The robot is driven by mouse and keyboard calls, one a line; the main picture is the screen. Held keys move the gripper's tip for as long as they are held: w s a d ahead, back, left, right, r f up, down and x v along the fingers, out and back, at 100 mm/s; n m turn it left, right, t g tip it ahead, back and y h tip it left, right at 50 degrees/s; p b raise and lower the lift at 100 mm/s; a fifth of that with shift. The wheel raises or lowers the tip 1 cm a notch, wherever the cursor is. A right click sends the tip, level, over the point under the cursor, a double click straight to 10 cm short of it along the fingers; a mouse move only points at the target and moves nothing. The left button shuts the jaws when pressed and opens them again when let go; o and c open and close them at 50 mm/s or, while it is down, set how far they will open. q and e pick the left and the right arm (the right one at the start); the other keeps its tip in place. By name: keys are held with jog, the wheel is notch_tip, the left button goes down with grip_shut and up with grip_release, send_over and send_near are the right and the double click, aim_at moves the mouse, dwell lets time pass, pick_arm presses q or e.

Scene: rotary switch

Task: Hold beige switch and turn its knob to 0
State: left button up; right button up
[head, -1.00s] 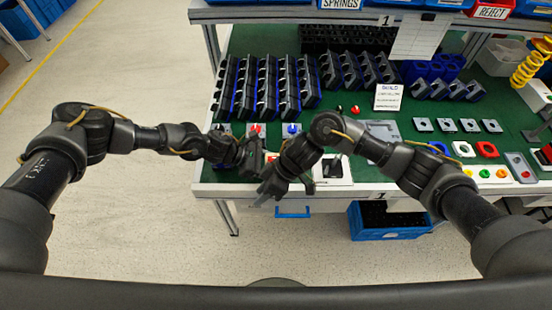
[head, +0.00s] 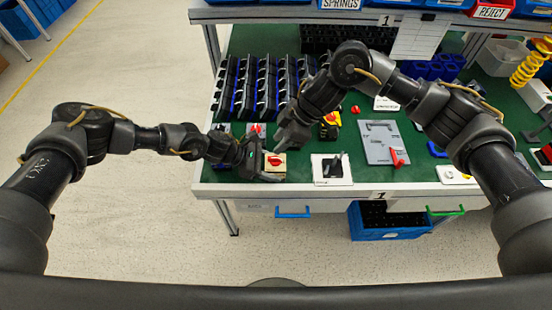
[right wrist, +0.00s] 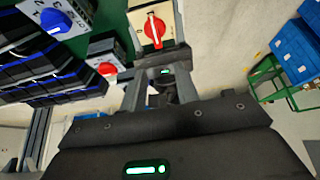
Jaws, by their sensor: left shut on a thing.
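The beige switch (head: 276,174) with a red knob (head: 275,160) is at the table's front left edge in the head view. It also shows at the top of the right wrist view (right wrist: 140,40), with its red knob's white line pointing roughly up the picture. My left gripper (head: 264,168) is shut on the switch from the front left. My right gripper (head: 281,140) is just above and behind the switch, apart from the knob. In the right wrist view, its fingers (right wrist: 160,88) look spread with nothing between them. Dial numbers are too small to read surely.
Racks of dark blue-black parts (head: 262,85) stand behind. A white plate with a black lever (head: 332,170) and a grey plate with a red handle (head: 380,143) lie to the right.

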aim_at(277, 159)
jog(key=shift+f, duration=3.45)
jog(key=c, duration=0.7)
jog(key=n+g, duration=0.1)
jog(key=n, duration=0.1)
jog(key=n+g, duration=0.1)
jog(key=n, duration=0.2)
jog(key=shift+a+r+h, duration=0.1)
jog(key=shift+h, duration=0.2)
grip_shut()
jog(key=n+g+h, duration=0.1)
jog(key=n+g, duration=0.1)
jog(key=n, duration=0.2)
jog(key=shift+s, duration=0.1)
jog(key=o, duration=0.7)
grip_release()
jog(key=shift+s+f+n, duration=0.2)
jog(key=shift+n, duration=0.1)
